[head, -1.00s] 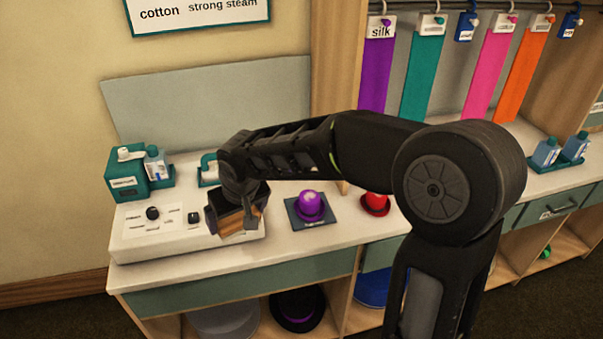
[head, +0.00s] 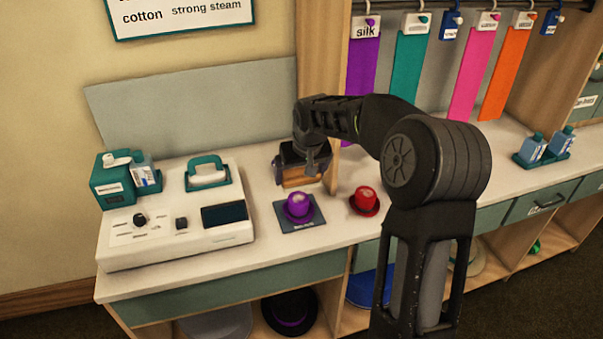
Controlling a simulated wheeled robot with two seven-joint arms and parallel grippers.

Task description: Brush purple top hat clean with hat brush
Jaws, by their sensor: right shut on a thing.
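The purple top hat (head: 298,205) sits upright on a dark mat (head: 288,226) on the white counter, with pale marks on its crown. My right gripper (head: 303,172) is behind the hat and slightly above it, apart from it. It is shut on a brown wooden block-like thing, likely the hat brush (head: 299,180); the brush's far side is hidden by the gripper. My left gripper is not in view.
A red hat (head: 364,201) stands just right of the mat, near my right arm. A white control box (head: 180,228) with knobs and a teal-handled tool (head: 208,172) stands left. Ribbons hang behind.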

